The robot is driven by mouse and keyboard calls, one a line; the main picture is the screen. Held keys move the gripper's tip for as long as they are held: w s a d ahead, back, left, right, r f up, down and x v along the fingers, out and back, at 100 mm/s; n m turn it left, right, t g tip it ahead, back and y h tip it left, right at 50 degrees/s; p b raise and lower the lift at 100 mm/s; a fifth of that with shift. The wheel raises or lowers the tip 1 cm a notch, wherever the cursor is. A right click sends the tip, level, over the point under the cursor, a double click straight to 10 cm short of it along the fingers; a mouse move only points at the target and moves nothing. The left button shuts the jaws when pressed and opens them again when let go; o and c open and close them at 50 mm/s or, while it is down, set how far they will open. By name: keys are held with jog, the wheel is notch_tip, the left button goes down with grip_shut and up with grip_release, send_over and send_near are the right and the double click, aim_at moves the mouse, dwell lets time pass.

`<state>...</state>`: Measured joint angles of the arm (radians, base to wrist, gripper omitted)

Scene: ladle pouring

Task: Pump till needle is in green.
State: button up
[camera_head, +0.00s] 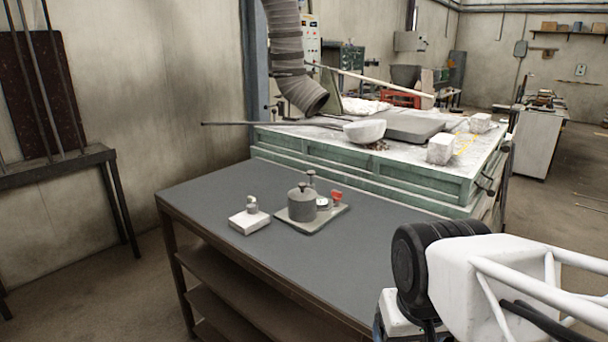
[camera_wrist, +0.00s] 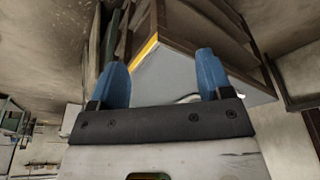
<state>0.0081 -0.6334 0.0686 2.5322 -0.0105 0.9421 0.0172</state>
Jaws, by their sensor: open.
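A small pump device stands on a flat base plate (camera_head: 290,226) on the dark table in the head view. It has a grey cylinder (camera_head: 302,206) with a knob on top, a small round gauge (camera_head: 323,203) and a red part (camera_head: 337,195). The gauge is too small for its needle or colours to be read. My gripper (camera_wrist: 162,70) shows in the wrist view with two blue fingers spread apart and nothing between them. My arm is at the lower right of the head view, well apart from the pump.
A white block with a small knob (camera_head: 250,220) sits left of the pump on the table (camera_head: 210,195). Behind stands a green-sided bench (camera_head: 400,178) with a white bowl (camera_head: 365,131), pale blocks and a long rod. The table's front right is clear.

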jog(key=shift+c, duration=0.3)
grip_shut()
dwell(1.4)
